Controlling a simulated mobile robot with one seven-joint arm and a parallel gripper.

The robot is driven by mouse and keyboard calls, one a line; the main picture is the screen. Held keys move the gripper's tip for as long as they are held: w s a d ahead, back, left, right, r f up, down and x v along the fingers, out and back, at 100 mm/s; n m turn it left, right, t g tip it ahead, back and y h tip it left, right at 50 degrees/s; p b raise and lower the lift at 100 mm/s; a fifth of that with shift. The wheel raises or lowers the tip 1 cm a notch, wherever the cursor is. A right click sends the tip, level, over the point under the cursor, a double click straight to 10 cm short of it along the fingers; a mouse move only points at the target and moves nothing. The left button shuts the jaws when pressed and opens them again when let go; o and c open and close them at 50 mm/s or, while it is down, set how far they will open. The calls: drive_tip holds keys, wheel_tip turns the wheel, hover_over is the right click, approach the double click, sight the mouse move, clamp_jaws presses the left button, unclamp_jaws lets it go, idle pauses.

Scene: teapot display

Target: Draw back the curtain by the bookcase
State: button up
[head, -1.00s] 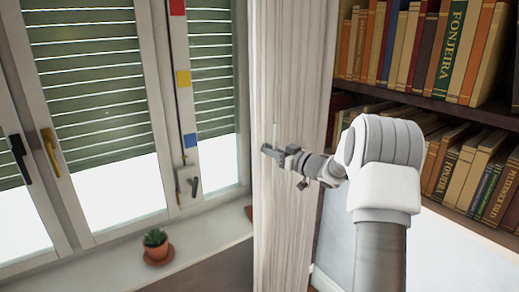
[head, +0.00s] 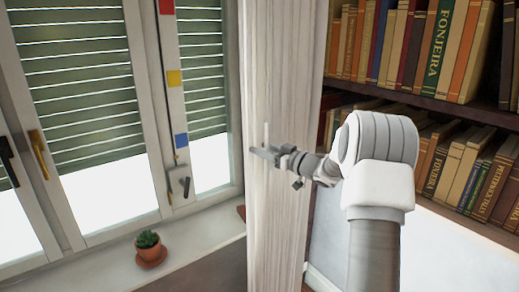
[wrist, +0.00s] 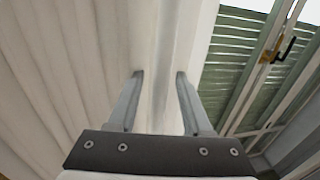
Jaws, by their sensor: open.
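The pale, pleated curtain (head: 285,80) hangs between the window and the bookcase (head: 400,103) in the head view. It also fills the left and middle of the wrist view (wrist: 70,60). My gripper (head: 258,150) is at the curtain's left part at mid-height, seen side-on in the head view. In the wrist view my gripper (wrist: 160,75) is open, with its two fingers apart and a fold of the curtain's edge showing between them. I cannot tell whether either finger touches the cloth.
The shuttered window (head: 80,110) with a dark and a brass handle is on the left. A potted cactus (head: 149,248) stands on the sill (head: 190,240). A small crank box (head: 179,185) sits on the window frame below coloured squares. Books fill the shelves at right.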

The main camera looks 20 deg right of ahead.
drive_tip(key=b+v, duration=0.2)
drive_tip(key=v, duration=1.4)
